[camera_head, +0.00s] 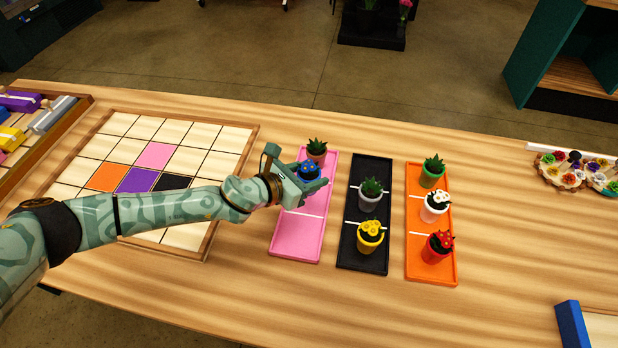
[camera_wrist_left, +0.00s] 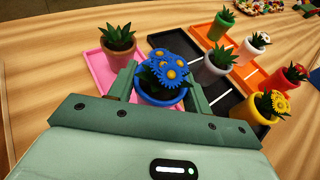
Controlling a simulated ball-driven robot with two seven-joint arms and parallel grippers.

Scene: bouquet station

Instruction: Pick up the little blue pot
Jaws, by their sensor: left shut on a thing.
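The little blue pot (camera_wrist_left: 165,96) with blue flowers is between the fingers of my left gripper (camera_wrist_left: 162,84) in the left wrist view. The fingers are shut on its sides. In the head view the blue flowers (camera_head: 309,172) show at the left gripper (camera_head: 312,183), over the upper part of the pink tray (camera_head: 299,240). The gripper hides much of the pot there. I cannot tell whether the pot touches the tray. My right gripper is not in view.
A terracotta succulent pot (camera_head: 316,153) stands just behind the blue pot. A black tray (camera_head: 350,250) and an orange tray (camera_head: 418,265) with several pots stand to the right. A tiled board (camera_head: 210,134) lies left, partly under my arm. Bare table lies right of the trays.

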